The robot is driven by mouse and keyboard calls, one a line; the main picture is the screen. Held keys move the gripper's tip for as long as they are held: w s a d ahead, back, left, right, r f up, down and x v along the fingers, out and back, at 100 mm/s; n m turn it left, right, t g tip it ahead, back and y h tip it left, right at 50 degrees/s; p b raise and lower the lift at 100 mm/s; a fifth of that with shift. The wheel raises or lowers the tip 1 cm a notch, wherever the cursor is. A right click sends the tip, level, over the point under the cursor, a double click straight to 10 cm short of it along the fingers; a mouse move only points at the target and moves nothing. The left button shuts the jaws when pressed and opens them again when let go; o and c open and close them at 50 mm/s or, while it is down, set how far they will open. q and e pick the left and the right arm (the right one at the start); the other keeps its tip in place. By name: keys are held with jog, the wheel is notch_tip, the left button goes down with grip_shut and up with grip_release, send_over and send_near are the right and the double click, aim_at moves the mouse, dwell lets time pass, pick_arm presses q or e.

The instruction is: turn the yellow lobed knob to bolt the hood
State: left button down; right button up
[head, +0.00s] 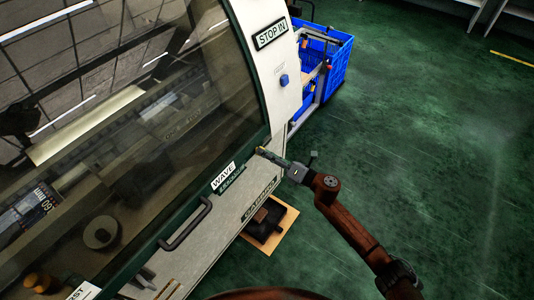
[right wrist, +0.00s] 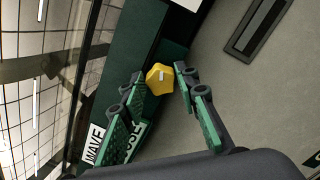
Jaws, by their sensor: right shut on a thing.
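The yellow lobed knob (right wrist: 160,79) shows in the right wrist view, with a pale mark on its face. It sits on the dark green edge strip beside the hood. My right gripper (right wrist: 161,84) is shut on it, one green-padded finger on each side. In the head view, my right gripper (head: 268,156) reaches in from the right to the lower right corner of the hood, where the knob is mostly hidden. The glazed hood (head: 150,120) appears to be down against the machine front. My left gripper is not in view.
A dark handle (head: 186,226) sticks out from the hood's lower frame. A blue crate (head: 338,62) stands behind the machine's end panel (head: 280,85). A black object on a wooden board (head: 284,230) lies on the floor by the front. The green floor at right is clear.

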jog(key=shift+s+a+m+p, duration=0.15)
jog(key=shift+m+p, duration=0.35)
jog(key=shift+m, duration=0.5)
jog(key=shift+f, duration=0.1)
jog(key=o, duration=1.1)
jog(key=shift+o, duration=0.2)
jog(key=v, duration=1.2)
